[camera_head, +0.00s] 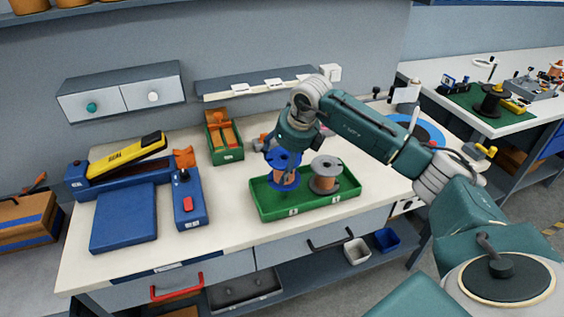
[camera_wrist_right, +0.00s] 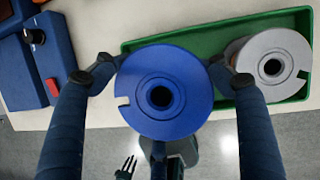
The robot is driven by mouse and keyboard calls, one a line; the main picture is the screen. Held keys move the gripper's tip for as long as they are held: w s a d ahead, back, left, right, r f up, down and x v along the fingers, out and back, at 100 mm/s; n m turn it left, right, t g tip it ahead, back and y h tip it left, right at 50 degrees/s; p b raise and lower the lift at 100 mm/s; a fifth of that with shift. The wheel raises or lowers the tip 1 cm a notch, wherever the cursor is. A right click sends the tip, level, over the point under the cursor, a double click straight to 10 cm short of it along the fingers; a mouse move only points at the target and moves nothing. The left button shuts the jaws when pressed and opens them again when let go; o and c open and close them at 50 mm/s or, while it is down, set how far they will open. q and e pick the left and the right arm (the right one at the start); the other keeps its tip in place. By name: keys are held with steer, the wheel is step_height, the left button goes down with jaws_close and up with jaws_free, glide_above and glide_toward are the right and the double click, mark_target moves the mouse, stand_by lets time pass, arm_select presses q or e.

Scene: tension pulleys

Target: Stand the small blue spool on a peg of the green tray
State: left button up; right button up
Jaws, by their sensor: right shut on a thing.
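The small blue spool (camera_head: 284,161) has blue flanges and copper-coloured winding. My right gripper (camera_head: 285,172) is shut on it, over the left part of the green tray (camera_head: 309,208). No bare peg shows; the spool hides the tray's left part.
A grey spool (camera_head: 326,174) with copper winding stands in the tray's right part, close beside the blue one; it also shows in the right wrist view (camera_wrist_right: 271,66). A blue device with a red button (camera_head: 188,200) stands left of the tray. A green bin (camera_head: 225,147) stands behind.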

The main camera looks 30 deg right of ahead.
steer(key=shift+f+b, duration=0.55)
steer(key=shift+f, duration=0.15)
stand_by(0.7)
steer(key=shift+f+b, duration=1.2)
steer(key=shift+f, duration=0.3)
steer(key=shift+f, duration=0.15)
steer(key=shift+f+b, duration=1)
steer(key=shift+f, duration=0.1)
steer(key=shift+f, duration=0.15)
stand_by(0.5)
